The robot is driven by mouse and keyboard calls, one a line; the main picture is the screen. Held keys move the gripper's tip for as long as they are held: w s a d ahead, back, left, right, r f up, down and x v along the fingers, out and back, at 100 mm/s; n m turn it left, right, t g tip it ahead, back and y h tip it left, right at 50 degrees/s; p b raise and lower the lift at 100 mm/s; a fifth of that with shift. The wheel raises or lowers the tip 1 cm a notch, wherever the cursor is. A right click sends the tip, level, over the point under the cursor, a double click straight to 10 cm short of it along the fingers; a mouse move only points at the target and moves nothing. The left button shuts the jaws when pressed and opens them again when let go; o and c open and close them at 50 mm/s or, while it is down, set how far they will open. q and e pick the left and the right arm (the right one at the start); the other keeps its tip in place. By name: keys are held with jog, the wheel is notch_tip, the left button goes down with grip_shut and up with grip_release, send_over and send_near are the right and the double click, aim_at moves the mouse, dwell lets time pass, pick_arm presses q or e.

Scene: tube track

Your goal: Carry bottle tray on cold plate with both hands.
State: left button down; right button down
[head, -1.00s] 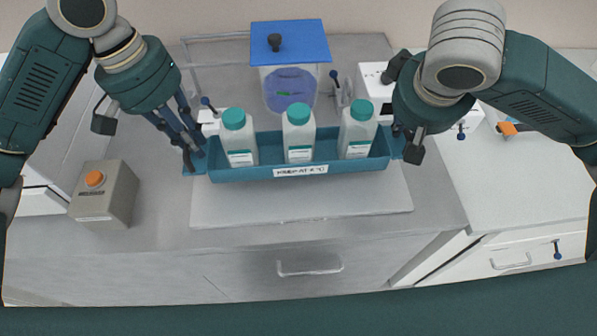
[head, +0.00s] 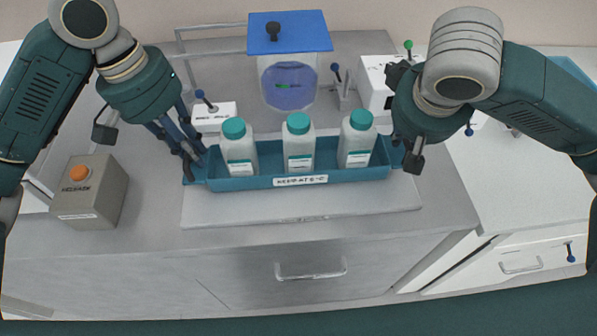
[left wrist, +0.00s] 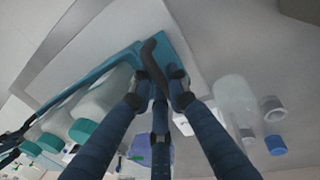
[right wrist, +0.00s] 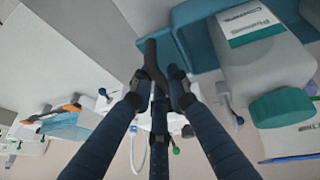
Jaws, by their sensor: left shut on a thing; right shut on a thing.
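The teal bottle tray (head: 262,182) has a label on its front and holds three white bottles with teal caps: left (head: 240,148), middle (head: 299,143) and right (head: 357,139). It looks level over the pale cold plate (head: 300,208); I cannot tell whether it touches it. My left gripper (head: 193,168) is shut on the tray's left end, and my right gripper (head: 408,150) on its right end. The wrist views show the left fingers (left wrist: 158,82) and right fingers (right wrist: 158,82) at the tray's ends. The plate's back part is hidden behind the tray.
A grey box with an orange button (head: 88,192) stands on the bench at the left. A clear vessel with a blue lid (head: 289,32) stands behind the tray. White boxes with small levers flank it. The bench front is clear.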

pick_arm(q)
jog(key=c, duration=1.9)
grip_release()
jog(key=shift+a+f, duration=0.1)
jog(key=shift+a, duration=0.1)
pick_arm(e)
jog(key=c, duration=1.9)
grip_release()
jog(key=shift+d+f, duration=0.1)
jog(key=shift+d, duration=0.1)
pick_arm(q)
jog(key=shift+o, duration=1.1)
pick_arm(e)
jog(key=shift+o, duration=1.1)
pick_arm(q)
jog(key=shift+d, duration=0.1)
pick_arm(e)
jog(key=shift+a, duration=0.1)
jog(key=shift+a, duration=0.1)
jog(key=shift+s+r, duration=0.15)
jog(key=shift+r, duration=0.3)
pick_arm(q)
notch_tip(320, 180, up, 12)
jog(key=a, duration=0.2)
jog(key=shift+a, duration=0.15)
pick_arm(e)
jog(key=v, duration=1.1)
